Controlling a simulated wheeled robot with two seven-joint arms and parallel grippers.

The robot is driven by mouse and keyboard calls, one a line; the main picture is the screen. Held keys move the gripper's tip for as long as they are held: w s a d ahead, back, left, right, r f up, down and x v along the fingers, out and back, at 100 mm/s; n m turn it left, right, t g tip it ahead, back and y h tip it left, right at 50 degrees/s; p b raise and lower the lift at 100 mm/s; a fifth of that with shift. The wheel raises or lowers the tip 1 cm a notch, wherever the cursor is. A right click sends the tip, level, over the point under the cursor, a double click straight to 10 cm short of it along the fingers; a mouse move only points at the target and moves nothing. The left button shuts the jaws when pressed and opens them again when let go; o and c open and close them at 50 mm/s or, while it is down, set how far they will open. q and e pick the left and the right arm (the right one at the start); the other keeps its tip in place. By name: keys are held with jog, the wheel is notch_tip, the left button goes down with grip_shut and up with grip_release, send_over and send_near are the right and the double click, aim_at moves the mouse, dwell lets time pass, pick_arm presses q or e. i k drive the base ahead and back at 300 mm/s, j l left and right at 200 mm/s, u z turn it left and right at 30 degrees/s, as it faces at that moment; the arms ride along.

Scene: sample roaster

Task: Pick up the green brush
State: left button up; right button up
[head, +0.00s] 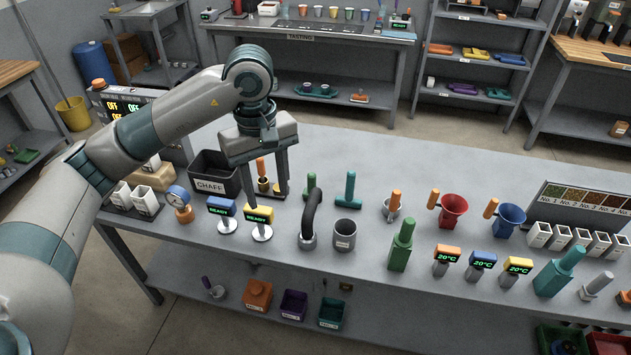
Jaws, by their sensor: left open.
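Two green things stand on the long grey table. One is a slim green upright handle (311,181), partly hidden behind a black curved handle; the other is a green block with a narrower top (400,250), nearer the front edge. I cannot tell for certain which is the brush. My left gripper (261,193) points down, open, with its fingers apart. It is at the table's back left, left of both green things and touching neither. An orange-handled brass tool (263,175) shows between the fingers; I see no grip on it. My right gripper is not in view.
A black chaff bin (211,182) stands left of the gripper. A grey cup (345,236), a teal T-shaped tool (349,189) and two READY displays (222,206) stand close by. A teal block with a handle (556,272) stands at right. The table's back middle is clear.

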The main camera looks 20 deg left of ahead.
aim_at(310, 176)
jog(key=i, duration=1.05)
